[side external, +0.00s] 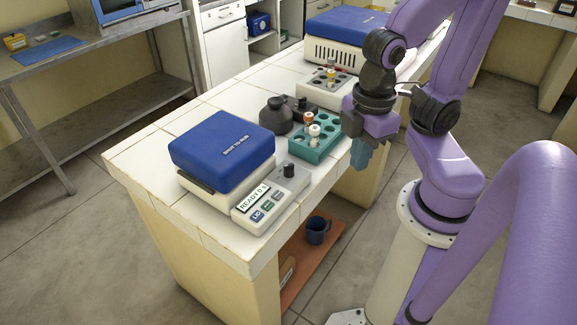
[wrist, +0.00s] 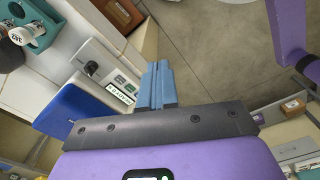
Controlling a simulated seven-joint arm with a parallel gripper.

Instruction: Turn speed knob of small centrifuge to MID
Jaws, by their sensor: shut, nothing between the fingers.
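The small centrifuge has a blue lid (side external: 222,148) and a grey-white front panel (side external: 272,196). It stands at the near end of the white tiled bench. The panel carries a display reading "READY 0", several buttons and a dark speed knob (side external: 289,170). In the wrist view the knob (wrist: 91,68) shows left of my fingers, beside the blue lid (wrist: 75,112). Speed markings around the knob are too small to read. My gripper (side external: 361,153) has blue fingers, shut and empty, right of the teal rack and apart from the knob. The fingers (wrist: 157,70) also show in the wrist view.
A teal tube rack (side external: 320,153) with capped tubes stands between the centrifuge and my gripper. A dark flask (side external: 275,117) and a grey tube block (side external: 322,92) are behind. A larger blue-lidded machine (side external: 340,25) stands farther back. A dark mug (side external: 317,230) sits on the lower shelf.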

